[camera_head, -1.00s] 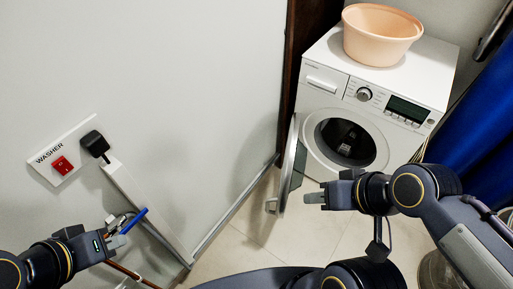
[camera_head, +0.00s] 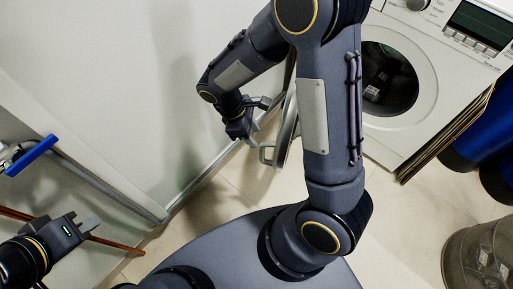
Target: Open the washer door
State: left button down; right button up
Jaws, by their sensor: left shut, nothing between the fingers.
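The white washer (camera_head: 418,118) stands at the upper right, with its round dark drum opening (camera_head: 388,80) uncovered. Its door (camera_head: 286,128) is swung open to the left and shows nearly edge-on, with a handle-like loop (camera_head: 268,155) at its lower left edge. My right arm crosses in front and hides part of the door and its hinge side. My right gripper (camera_head: 250,122) is just left of the door, near the wall; I cannot tell whether it touches the door or how far its fingers are apart. My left gripper (camera_head: 82,227) is shut and empty at the lower left.
A wall with a skirting edge runs along the left. Tiled floor (camera_head: 395,215) is clear before the washer.

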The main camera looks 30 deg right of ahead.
aim_at(261, 148)
jog(key=b+x, duration=0.3)
jog(key=x, duration=0.5)
jog(key=shift+s+a, duration=0.15)
jog(key=shift+a, duration=0.05)
jog(key=shift+r, duration=0.1)
grip_shut()
jog(key=shift+a, duration=0.1)
